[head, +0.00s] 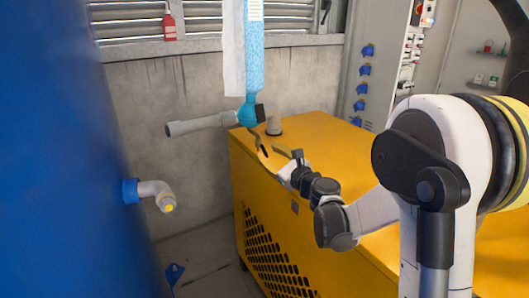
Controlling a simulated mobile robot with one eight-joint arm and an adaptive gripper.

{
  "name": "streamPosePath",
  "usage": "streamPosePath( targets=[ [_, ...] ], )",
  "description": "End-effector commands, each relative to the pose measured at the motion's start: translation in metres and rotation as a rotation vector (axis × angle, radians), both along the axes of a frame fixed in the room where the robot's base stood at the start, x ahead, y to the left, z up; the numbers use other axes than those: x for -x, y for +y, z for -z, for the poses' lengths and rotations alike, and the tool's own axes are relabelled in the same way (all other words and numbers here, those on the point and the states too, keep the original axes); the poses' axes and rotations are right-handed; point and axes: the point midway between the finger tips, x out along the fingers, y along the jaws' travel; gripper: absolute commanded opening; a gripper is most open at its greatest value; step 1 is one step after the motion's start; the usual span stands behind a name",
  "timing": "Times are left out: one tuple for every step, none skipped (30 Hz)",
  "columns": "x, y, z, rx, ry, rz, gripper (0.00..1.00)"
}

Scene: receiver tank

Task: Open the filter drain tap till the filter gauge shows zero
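A tall, clear blue filter column (254,55) hangs at upper centre, with a pale strip along its left side. Its lower end narrows to a teal fitting (248,114) with a small black part (261,112) on its right. I cannot tell which part is the drain tap handle. No gauge face can be read in this view. My gripper (266,143) is just below and right of the fitting, above the yellow cabinet's near left corner. Its fingers look spread with nothing between them. I cannot tell whether a fingertip touches the fitting.
A grey pipe (200,124) reaches left from the fitting. A large blue tank (60,170) with a grey elbow outlet (156,193) fills the left. Floor shows between them.

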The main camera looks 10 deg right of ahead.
Motion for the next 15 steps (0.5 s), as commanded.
streamPosePath(
  targets=[
    [-0.009,0.003,0.001,0.000,0.000,-0.001,0.31],
    [-0.013,0.004,0.002,0.000,0.000,0.000,0.31],
    [-0.018,0.006,0.001,0.001,0.000,0.000,0.31],
    [-0.021,0.007,0.001,0.001,0.000,0.000,0.31],
    [-0.023,0.008,0.001,0.001,0.000,0.000,0.31],
    [-0.026,0.009,0.001,0.001,0.000,0.000,0.31],
    [-0.028,0.009,0.001,0.001,0.000,0.000,0.31],
    [-0.029,0.009,0.000,0.001,0.000,0.000,0.31],
    [-0.030,0.010,0.000,0.001,0.000,0.000,0.31],
    [-0.031,0.010,0.000,0.001,0.000,0.000,0.31],
    [-0.031,0.010,0.000,0.001,-0.001,0.001,0.31],
    [-0.031,0.010,0.000,0.001,-0.001,0.001,0.31],
    [-0.031,0.010,0.000,0.001,-0.001,0.001,0.31],
    [-0.031,0.010,0.000,0.001,-0.001,0.001,0.31],
    [-0.031,0.010,0.000,0.001,-0.001,0.001,0.31]
  ],
)
